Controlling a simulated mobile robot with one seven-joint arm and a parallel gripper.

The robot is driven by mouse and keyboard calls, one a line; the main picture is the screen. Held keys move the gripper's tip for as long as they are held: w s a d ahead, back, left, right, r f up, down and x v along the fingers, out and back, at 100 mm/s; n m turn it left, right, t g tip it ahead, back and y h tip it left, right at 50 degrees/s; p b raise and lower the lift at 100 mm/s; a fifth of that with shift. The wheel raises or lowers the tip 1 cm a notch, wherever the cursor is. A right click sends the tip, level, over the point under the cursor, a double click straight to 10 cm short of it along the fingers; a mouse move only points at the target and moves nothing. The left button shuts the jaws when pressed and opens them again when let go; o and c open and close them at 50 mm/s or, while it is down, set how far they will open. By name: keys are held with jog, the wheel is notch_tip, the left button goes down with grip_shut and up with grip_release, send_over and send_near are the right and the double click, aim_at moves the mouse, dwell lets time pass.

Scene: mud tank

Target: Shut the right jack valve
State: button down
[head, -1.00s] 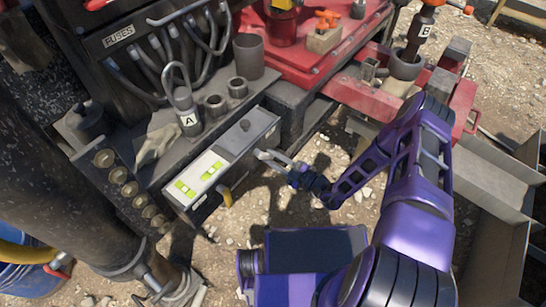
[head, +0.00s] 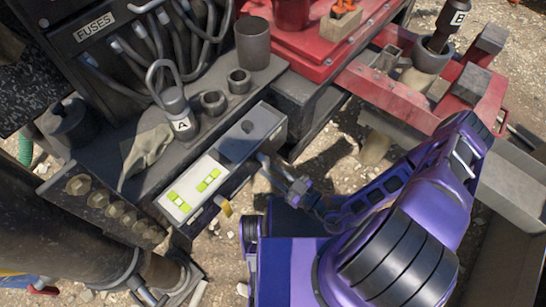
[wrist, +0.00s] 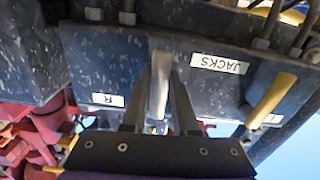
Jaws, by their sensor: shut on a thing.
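The jack valve box (head: 250,135) is a grey box on the side of the machine, with its "JACKS" label (wrist: 218,64) upside down in the wrist view. The right jack valve (wrist: 159,85) shows there as a pale grey lever beside the "R" label (wrist: 108,99). My gripper (wrist: 157,92) is shut on this lever, one finger on each side. In the head view my gripper (head: 264,166) is at the box's near right side, and the lever is hidden. A second lever, yellow (wrist: 271,102), hangs apart to the right; it also shows in the head view (head: 224,206).
Two green bubble levels (head: 194,189) sit on the box's top. A hooked pin tagged A (head: 175,100) and several cups stand behind it. A red frame (head: 425,95) and a grey trough (head: 510,185) lie right. Gravelly ground is below.

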jog(key=shift+s+a+m, duration=0.1)
jog(key=shift+s+m, duration=0.15)
jog(key=shift+m, duration=0.25)
jog(key=c, duration=0.7)
grip_release()
jog(key=v, duration=1.7)
jog(key=shift+s, duration=0.1)
jog(key=shift+f, duration=0.1)
